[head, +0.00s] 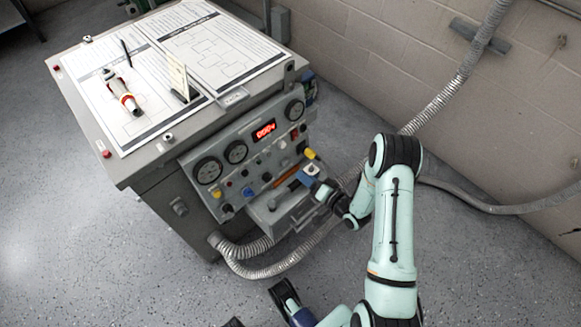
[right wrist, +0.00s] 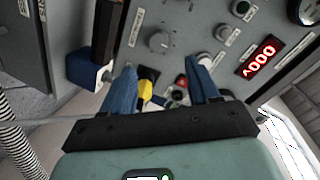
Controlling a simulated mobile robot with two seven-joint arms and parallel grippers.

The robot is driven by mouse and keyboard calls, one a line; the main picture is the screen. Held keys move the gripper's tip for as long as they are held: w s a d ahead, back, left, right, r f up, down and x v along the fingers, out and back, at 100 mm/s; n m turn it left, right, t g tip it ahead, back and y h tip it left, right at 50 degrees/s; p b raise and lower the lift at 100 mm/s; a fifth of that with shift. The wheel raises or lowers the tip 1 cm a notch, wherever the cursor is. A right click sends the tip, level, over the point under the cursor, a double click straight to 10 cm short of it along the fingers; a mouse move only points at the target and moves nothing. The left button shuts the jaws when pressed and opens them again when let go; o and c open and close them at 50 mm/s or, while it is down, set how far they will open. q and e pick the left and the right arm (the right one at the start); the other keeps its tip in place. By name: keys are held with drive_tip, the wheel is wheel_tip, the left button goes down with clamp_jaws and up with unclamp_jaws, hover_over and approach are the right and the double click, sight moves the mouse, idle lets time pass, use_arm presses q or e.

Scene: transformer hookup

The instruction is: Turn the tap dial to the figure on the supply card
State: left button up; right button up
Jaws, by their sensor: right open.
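The supply card (head: 178,75) appears to be the small upright card on the cabinet top; its figure is too small to read. A grey round knob (right wrist: 158,40) with a white label shows on the panel in the right wrist view; it may be the tap dial, but the label is not legible. My right gripper (head: 322,188) is low in front of the panel's right side. In the right wrist view its two blue fingers (right wrist: 163,85) are apart, with nothing gripped. The grey knob is beyond the fingertips, apart from them.
The panel (head: 253,158) carries gauges, several knobs and a lit red display (head: 264,130) showing zeros. A yellow knob (right wrist: 147,88) shows between my fingers. A blue block (right wrist: 84,66) juts out beside them. Flexible conduit (head: 265,270) runs below the cabinet.

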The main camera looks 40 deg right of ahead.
sight(288, 164)
drive_tip(key=b+x, duration=0.1)
drive_tip(key=x, duration=0.8)
drive_tip(key=shift+f, duration=0.1)
use_arm(q)
drive_tip(key=shift+w+a+f+t, duration=0.2)
drive_tip(key=shift+w+a+f, duration=0.1)
drive_tip(key=shift+w+f, duration=0.25)
drive_tip(key=shift+w+a+f+t, duration=0.25)
drive_tip(key=shift+w+f, duration=0.15)
drive_tip(key=shift+w, duration=0.2)
use_arm(e)
drive_tip(key=c, duration=1)
